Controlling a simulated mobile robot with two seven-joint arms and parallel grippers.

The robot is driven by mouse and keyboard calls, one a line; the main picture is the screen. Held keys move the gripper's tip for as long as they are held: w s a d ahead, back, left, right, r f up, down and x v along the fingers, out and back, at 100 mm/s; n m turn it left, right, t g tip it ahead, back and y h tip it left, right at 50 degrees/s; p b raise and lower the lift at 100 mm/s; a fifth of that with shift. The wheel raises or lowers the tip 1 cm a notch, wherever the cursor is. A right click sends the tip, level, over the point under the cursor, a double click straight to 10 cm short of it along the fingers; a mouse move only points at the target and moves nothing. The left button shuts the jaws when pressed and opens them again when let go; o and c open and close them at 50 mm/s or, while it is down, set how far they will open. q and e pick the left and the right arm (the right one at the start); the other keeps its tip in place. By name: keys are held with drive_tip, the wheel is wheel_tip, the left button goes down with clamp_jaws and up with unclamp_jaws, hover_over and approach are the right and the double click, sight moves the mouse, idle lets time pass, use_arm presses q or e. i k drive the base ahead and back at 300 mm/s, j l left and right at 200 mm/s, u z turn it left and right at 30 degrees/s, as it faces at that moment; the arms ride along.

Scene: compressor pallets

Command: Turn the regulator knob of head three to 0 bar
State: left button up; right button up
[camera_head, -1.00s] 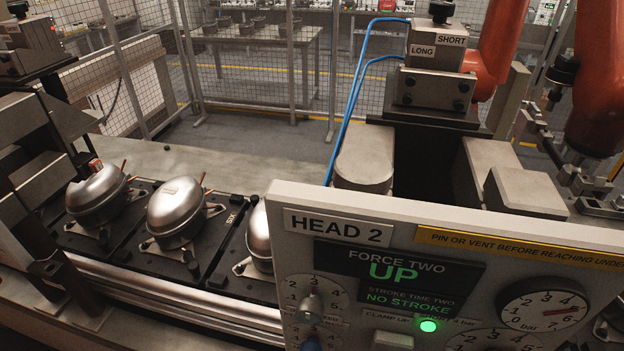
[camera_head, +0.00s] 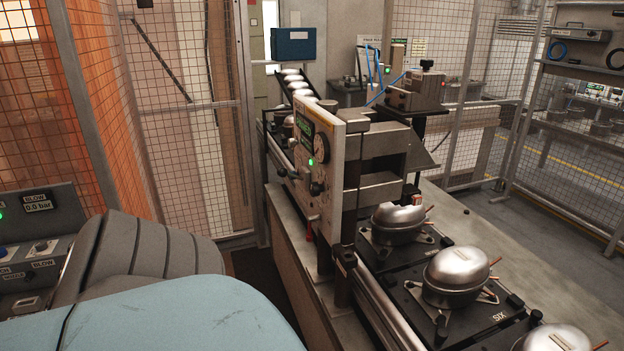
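A light grey control panel (camera_head: 306,190) stands upright on the press at mid-left of the conveyor, seen at a steep angle. It carries a small dark display with green text (camera_head: 304,130), a round dial gauge (camera_head: 320,148), a lit green lamp (camera_head: 311,162) and a dark knob below the gauge (camera_head: 316,188). Its head number, the gauge reading and the knob's setting are too small and oblique to read. I cannot tell whether this is head three. Neither of my grippers is in view.
Silver compressors (camera_head: 455,277) sit on black pallets (camera_head: 480,318) along the line at right; one pallet reads SIX. A panel at left (camera_head: 40,222) shows BLOW 0.0 bar. Mesh fencing (camera_head: 180,100) stands behind. A pale blue shape and a dark ribbed one block the lower left.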

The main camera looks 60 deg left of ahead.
sight(315, 189)
drive_tip(key=k+u, duration=0.15)
drive_tip(key=u, duration=0.25)
drive_tip(key=k+j+u, duration=0.15)
drive_tip(key=u, duration=1.3)
